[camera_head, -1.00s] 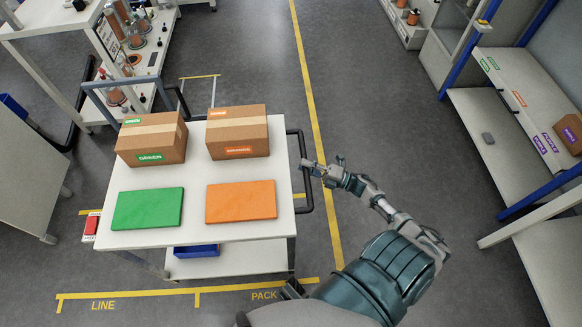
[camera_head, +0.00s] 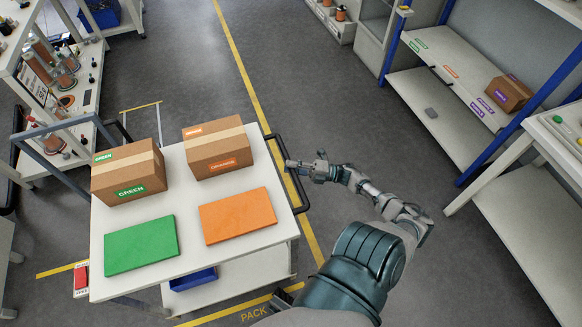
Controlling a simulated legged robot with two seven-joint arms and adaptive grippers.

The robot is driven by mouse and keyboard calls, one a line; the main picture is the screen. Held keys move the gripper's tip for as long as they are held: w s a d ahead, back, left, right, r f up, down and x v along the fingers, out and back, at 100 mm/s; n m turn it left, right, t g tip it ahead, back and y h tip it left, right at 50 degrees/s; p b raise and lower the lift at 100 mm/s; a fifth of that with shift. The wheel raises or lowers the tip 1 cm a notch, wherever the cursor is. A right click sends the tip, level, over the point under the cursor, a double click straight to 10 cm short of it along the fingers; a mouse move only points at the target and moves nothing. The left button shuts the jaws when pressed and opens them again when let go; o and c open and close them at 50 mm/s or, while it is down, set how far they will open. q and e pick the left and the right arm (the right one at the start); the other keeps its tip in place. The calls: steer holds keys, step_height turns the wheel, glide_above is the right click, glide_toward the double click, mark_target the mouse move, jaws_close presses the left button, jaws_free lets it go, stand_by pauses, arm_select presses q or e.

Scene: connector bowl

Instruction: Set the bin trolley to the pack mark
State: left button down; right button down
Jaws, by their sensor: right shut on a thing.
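The bin trolley (camera_head: 187,195) has a white top, a lower shelf and a black handle (camera_head: 301,203) on its right end. It stands left of centre, close to the yellow PACK mark (camera_head: 253,313) on the floor at the bottom. My right gripper (camera_head: 290,165) is shut on the handle. The gripper partly hides the handle. A blue bin (camera_head: 193,280) sits on the lower shelf (camera_head: 255,268). My left gripper is out of view.
The top carries a GREEN box (camera_head: 128,172), an ORANGE box (camera_head: 217,149), a green panel (camera_head: 141,245) and an orange panel (camera_head: 238,215). A bench (camera_head: 85,95) stands at left, shelving (camera_head: 450,95) at right.

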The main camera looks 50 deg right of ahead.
steer(key=c, duration=1)
jaws_free()
steer(key=shift+s+f, duration=0.15)
steer(key=shift+f, duration=0.15)
steer(key=shift+r, duration=0.1)
steer(key=v, duration=1.2)
steer(key=shift+d, duration=0.1)
